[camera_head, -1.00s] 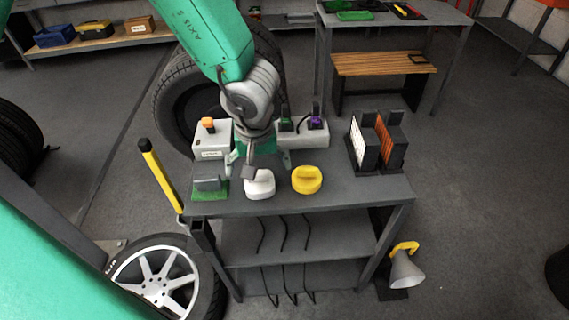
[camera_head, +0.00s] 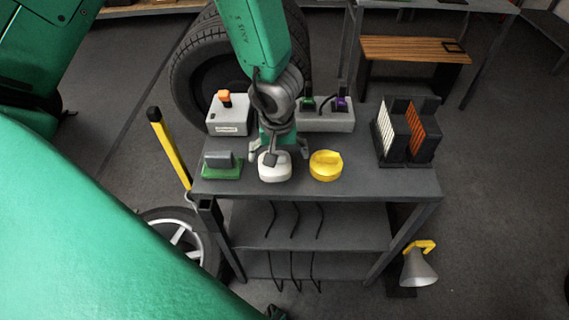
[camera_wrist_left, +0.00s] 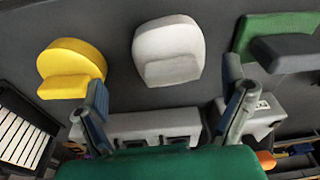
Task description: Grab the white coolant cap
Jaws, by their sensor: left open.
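The white coolant cap (camera_head: 275,170) sits near the front edge of the grey cart's top, between a green-based grey block and a yellow cap (camera_head: 326,165). It also shows in the left wrist view (camera_wrist_left: 168,45), with its raised grip bar facing the gripper. My left gripper (camera_head: 278,152) is open and empty, just behind and above the white cap, with a finger towards either side. In the left wrist view its two fingers (camera_wrist_left: 166,85) are spread wider than the cap, which lies ahead of the tips, apart from them. My right gripper is not in view.
The green-based block (camera_head: 222,165) stands close on the left. Behind are a grey box with an orange knob (camera_head: 228,115) and a box with green and purple plugs (camera_head: 327,118). A filter rack (camera_head: 407,135) stands at the right. The cart top (camera_head: 400,183) is bare at the front right.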

